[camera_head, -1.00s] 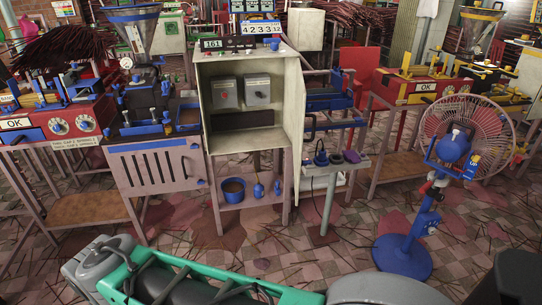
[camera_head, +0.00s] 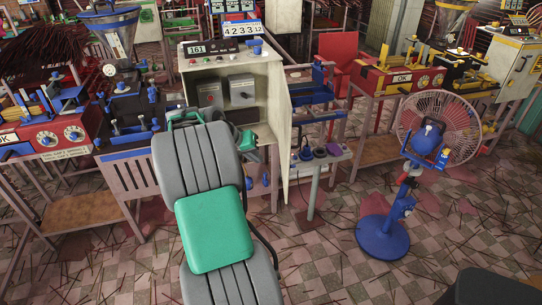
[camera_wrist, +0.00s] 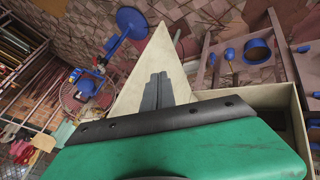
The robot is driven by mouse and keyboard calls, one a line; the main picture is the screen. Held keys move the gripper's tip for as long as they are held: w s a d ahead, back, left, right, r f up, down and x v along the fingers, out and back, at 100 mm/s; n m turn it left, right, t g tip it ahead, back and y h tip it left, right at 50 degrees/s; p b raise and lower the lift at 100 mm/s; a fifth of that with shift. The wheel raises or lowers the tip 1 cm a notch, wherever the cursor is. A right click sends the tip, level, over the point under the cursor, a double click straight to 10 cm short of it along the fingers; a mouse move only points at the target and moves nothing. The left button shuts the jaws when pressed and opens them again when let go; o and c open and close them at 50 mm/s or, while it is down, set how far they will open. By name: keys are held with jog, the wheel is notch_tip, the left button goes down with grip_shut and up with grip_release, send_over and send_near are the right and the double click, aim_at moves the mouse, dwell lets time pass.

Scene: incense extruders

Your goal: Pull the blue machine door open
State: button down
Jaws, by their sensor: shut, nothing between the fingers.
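The machine is a cream cabinet (camera_head: 262,53) with blue fittings, and its front shows open. Its cream door (camera_head: 283,125) stands swung out on the right side, seen nearly edge-on. In the wrist view the door (camera_wrist: 133,88) appears as a pale wedge. My gripper (camera_head: 248,140) is at the cabinet opening, just left of the door's inner side. In the wrist view its grey fingers (camera_wrist: 158,88) are together, over the door panel. Whether they touch it I cannot tell. My arm hides the cabinet's lower left.
A blue fan (camera_head: 428,138) stands at the right on a round base. A small stand with dark cups (camera_head: 320,153) is just right of the door. A red machine (camera_head: 60,135) is at the left.

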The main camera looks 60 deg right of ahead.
jog(key=s+d+f, duration=0.5)
jog(key=d+f, duration=0.2)
jog(key=shift+s+f, duration=0.15)
jog(key=shift+f, duration=0.25)
